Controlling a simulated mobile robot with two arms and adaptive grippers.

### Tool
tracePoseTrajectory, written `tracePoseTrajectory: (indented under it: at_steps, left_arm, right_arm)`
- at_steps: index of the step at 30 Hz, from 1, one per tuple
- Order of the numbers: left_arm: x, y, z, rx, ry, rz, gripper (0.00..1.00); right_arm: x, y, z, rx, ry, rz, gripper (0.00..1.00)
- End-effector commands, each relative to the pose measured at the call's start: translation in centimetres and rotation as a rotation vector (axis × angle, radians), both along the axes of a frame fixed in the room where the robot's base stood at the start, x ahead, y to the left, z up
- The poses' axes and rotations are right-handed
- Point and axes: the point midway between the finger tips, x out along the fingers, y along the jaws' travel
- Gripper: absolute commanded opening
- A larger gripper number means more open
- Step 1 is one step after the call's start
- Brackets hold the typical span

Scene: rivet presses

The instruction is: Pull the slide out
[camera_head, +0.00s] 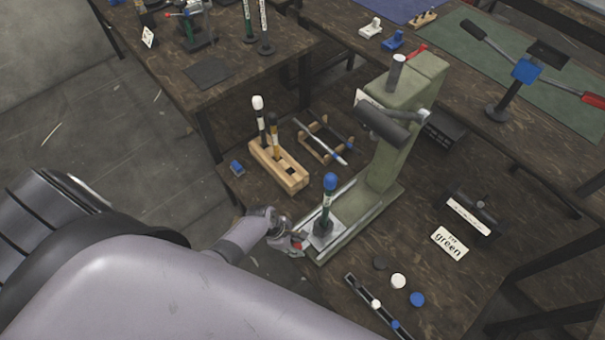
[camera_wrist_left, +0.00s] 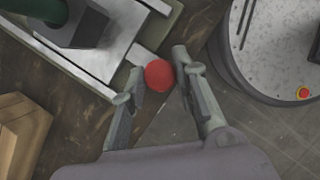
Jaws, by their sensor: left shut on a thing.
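The green press (camera_head: 385,150) stands on the table with a pale metal slide (camera_head: 318,241) at the front of its base. A dark holder with a green post and blue ball top (camera_head: 330,182) stands upright on the slide. The slide's metal plate also shows in the left wrist view (camera_wrist_left: 122,46), with the dark foot of the holder on it. A red knob (camera_wrist_left: 158,74) sits at the slide's front end. My left gripper (camera_head: 297,241) is at this front end, its fingers closed on either side of the red knob. My right gripper is not in view.
A wooden block with upright tools (camera_head: 280,168) and a small wooden rack (camera_head: 322,140) stand left of the press. A "green" sign (camera_head: 449,243), a dark box (camera_head: 472,215) and several discs (camera_head: 398,281) lie to the right. The table edge is near my gripper.

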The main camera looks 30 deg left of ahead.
Motion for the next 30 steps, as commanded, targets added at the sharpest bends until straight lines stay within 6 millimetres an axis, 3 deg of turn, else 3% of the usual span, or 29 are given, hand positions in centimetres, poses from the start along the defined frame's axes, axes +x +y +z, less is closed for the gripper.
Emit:
tracePoseTrajectory:
  at_steps: [17,18,26,30]
  left_arm:
    - [-1.21,0.23,-0.16,-0.002,0.009,-0.003,0.00]
    - [-1.23,0.25,-0.17,-0.002,0.009,-0.002,0.29]
    - [-1.09,0.27,-0.13,-0.001,0.006,-0.001,0.47]
    - [-0.95,0.28,-0.07,0.000,0.003,0.000,0.47]
  right_arm:
    - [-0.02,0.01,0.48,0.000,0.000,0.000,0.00]
    - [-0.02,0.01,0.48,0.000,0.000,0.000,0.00]
    - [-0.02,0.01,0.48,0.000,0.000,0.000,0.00]
    - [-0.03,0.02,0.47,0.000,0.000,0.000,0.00]
